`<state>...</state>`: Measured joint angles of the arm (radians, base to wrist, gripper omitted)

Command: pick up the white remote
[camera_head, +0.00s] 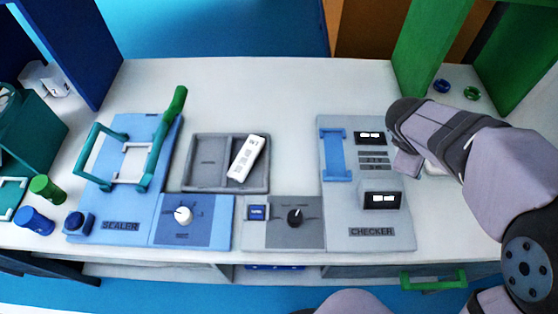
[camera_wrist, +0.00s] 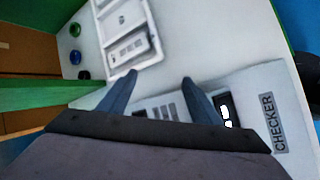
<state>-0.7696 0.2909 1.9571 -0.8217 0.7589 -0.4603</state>
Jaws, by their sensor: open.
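The white remote (camera_head: 247,158) lies tilted in the right compartment of a grey two-part tray (camera_head: 188,175). It has dark markings on its face. In the head view my gripper is over the right side of the checker panel, well to the right of the remote. Its fingers are mostly hidden there by my arm.
The checker panel (camera_head: 375,215) stands to the right. A white tray-like thing (camera_wrist: 152,45) lies beyond my fingertips. Green upright panels (camera_head: 432,45) border the back right. The table behind the grey tray is clear.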

